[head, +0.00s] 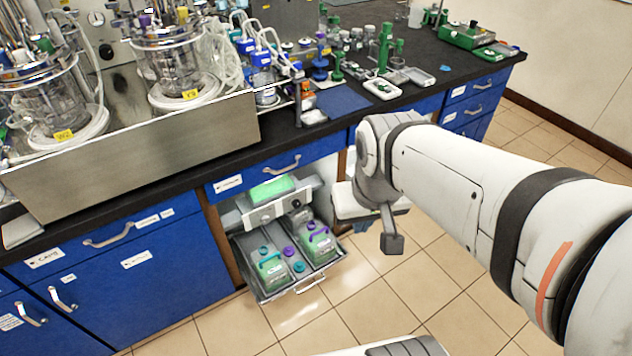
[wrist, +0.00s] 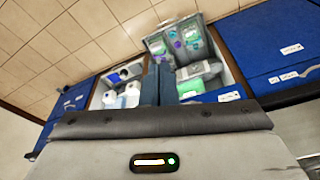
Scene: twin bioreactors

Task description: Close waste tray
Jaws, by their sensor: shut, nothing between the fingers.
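The waste tray (head: 328,271) is pulled out of the cabinet under the bench, just above the floor. It holds green-grey canisters with teal and purple handles, and a few loose caps. A handle bar runs along its front edge. In the wrist view the tray (wrist: 147,40) shows beyond the fingers, jutting out over the floor. My gripper (head: 392,243) is shut and empty, to the right of the tray and apart from it. Its two fingers (wrist: 159,75) point toward the cabinets and hide part of the opening.
A grey unit with a green container (head: 272,189) sits above the tray. A neighbouring open bay holds white bottles (wrist: 130,90). Blue drawers (head: 125,245) flank the tray. The black benchtop (head: 345,103) overhangs, carrying glass bioreactors (head: 170,60) and small lab items. The tiled floor (head: 385,300) in front is clear.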

